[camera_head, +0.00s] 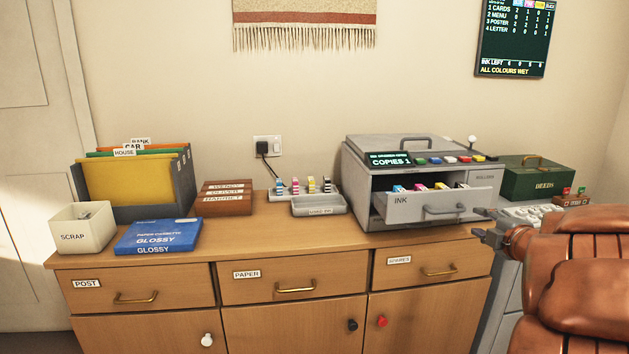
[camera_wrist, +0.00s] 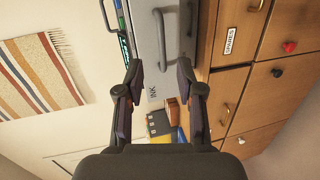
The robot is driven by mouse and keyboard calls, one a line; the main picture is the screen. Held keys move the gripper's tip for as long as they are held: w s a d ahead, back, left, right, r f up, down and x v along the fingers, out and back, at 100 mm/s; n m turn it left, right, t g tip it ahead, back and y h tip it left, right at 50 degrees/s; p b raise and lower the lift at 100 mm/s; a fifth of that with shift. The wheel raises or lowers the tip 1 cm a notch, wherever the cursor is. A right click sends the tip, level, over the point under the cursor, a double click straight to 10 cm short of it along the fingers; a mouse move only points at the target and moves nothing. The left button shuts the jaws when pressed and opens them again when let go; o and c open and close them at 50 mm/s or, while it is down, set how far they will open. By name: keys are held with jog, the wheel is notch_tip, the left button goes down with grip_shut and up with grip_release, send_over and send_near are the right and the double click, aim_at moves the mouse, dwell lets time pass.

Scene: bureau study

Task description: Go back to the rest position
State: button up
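My gripper (camera_head: 484,225) is at the right of the head view, by the right end of the open ink drawer (camera_head: 415,208). In the wrist view my gripper (camera_wrist: 160,75) has its two dark fingers spread apart with nothing held between them. The drawer front with its INK label (camera_wrist: 153,93) lies beyond the fingers there. The grey copier (camera_head: 358,168) stands on the wooden bureau, its ink drawer pulled out with several coloured cartridges inside. Its display reads COPIES 1. Whether a fingertip touches the drawer I cannot tell.
The bureau (camera_head: 330,244) also bears a scrap bin (camera_head: 82,229), a folder box (camera_head: 184,190), a blue glossy paper pack (camera_head: 158,236) and a grey used-ink tray (camera_head: 320,206). A green deeds box (camera_head: 540,182) stands right of the copier. The bureau's drawers are shut.

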jog(key=s+a+f+m+g+h, duration=0.3)
jog(key=s+f+m+g+h, duration=0.3)
jog(key=s+f+m+g, duration=0.65)
jog(key=s+a+f+m+g+y+p, duration=0.1)
jog(key=s+a+f+m+g+y, duration=0.2)
jog(key=s+a, duration=0.9)
jog(key=s+a+f+m+g+y, duration=0.25)
jog(key=s+a, duration=0.65)
jog(key=s, duration=0.6)
jog(key=s+p+v, duration=0.2)
jog(key=p+v, duration=1)
jog(key=s+d+r+p+v, duration=0.1)
jog(key=s+p+v, duration=0.2)
jog(key=p+v, duration=0.9)
jog(key=shift+s+d+r+t, duration=0.3)
jog(key=shift+s+r+t, duration=0.1)
jog(key=shift+r, duration=0.35)
jog(key=shift+y, duration=0.25)
